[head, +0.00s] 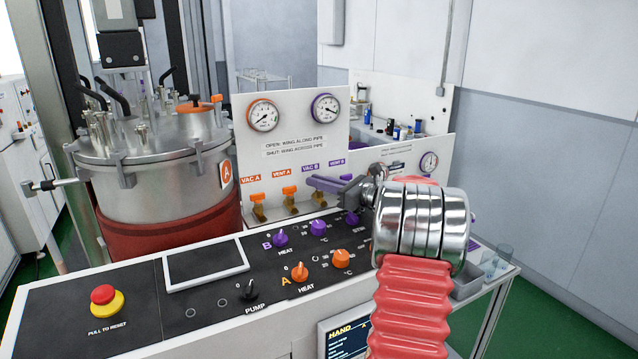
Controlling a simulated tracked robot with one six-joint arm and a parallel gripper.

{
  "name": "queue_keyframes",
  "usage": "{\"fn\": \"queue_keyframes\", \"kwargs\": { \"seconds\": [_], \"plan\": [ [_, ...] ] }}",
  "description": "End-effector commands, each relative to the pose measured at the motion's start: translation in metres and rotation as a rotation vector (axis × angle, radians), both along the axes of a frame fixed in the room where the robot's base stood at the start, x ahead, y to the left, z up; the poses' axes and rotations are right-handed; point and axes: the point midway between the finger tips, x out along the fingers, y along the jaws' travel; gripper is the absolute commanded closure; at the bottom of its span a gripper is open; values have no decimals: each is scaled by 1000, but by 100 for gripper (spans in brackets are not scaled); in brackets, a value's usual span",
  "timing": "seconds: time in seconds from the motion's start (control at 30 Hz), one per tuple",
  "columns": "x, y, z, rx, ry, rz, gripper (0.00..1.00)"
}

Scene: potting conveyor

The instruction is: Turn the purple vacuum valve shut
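The purple vacuum valve (321,182) sits under the VAC B label on the white panel. Its purple wing shows to the left of my gripper, above a brass fitting (320,208). I cannot tell clearly how the wing lies relative to its pipe. My gripper (343,190) reaches in from the right, with its dark jaws at or right beside the wing's right end. The jaws are small and overlap the purple parts, so I cannot tell whether they are closed on the wing. The VENT B valve is largely hidden behind my gripper.
Orange VAC A (258,198) and VENT A (289,190) valves stand left of the purple one. Purple knobs (318,228) and orange knobs (341,258) rise from the console below. A steel vessel (150,182) stands left. A gauge (326,107) is above.

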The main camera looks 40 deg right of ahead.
Motion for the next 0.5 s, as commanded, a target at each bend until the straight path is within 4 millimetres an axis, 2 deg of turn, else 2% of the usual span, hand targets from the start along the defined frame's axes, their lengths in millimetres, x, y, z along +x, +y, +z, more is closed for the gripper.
{"fn": "queue_keyframes", "kwargs": {
  "seconds": [0.13, 0.5],
  "plan": [
    [0, 0, 0, 0, 0, 0, 100],
    [0, 0, 0, -1, -1, 11, 100]
  ]
}}
